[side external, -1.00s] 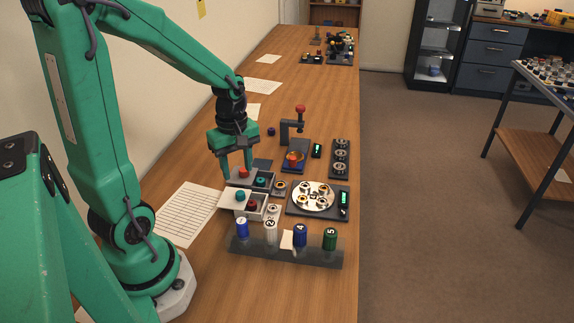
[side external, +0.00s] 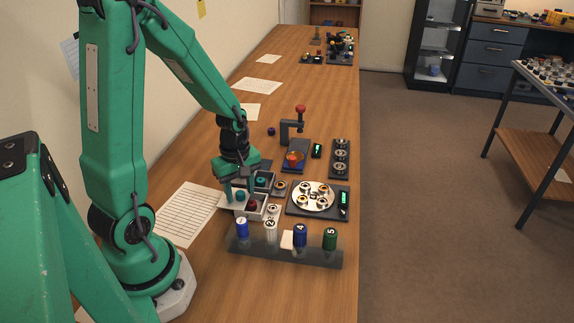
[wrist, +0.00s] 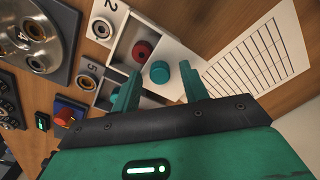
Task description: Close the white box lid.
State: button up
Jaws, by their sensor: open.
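The white box (side external: 257,214) stands on the table with its top open and a red part (wrist: 143,49) inside. Its white lid (wrist: 181,52) lies off to one side of the opening, with a teal knob (wrist: 160,71) on it. My gripper (side external: 239,194) is low over the lid, its jaws open. In the wrist view, my gripper (wrist: 158,85) has one finger on each side of the knob's line, the knob showing between and just beyond them. I cannot tell whether they touch it. My fingers hide part of the lid in the side view.
A second box holding a teal part (side external: 261,182) stands just behind. A round tray (side external: 314,197) lies to the right, and a rack of numbered cylinders (side external: 285,252) stands in front. A lined paper sheet (side external: 186,212) lies left on the table.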

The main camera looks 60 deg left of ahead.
jog(key=shift+c, duration=0.2)
grip_shut()
jog(key=shift+w+d, duration=1.8)
jog(key=shift+w, duration=0.1)
jog(key=shift+o, duration=0.2)
grip_release()
jog(key=shift+s, duration=0.1)
jog(key=shift+r, duration=0.15)
notch_tip(320, 180, up, 8)
jog(key=shift+f, duration=0.2)
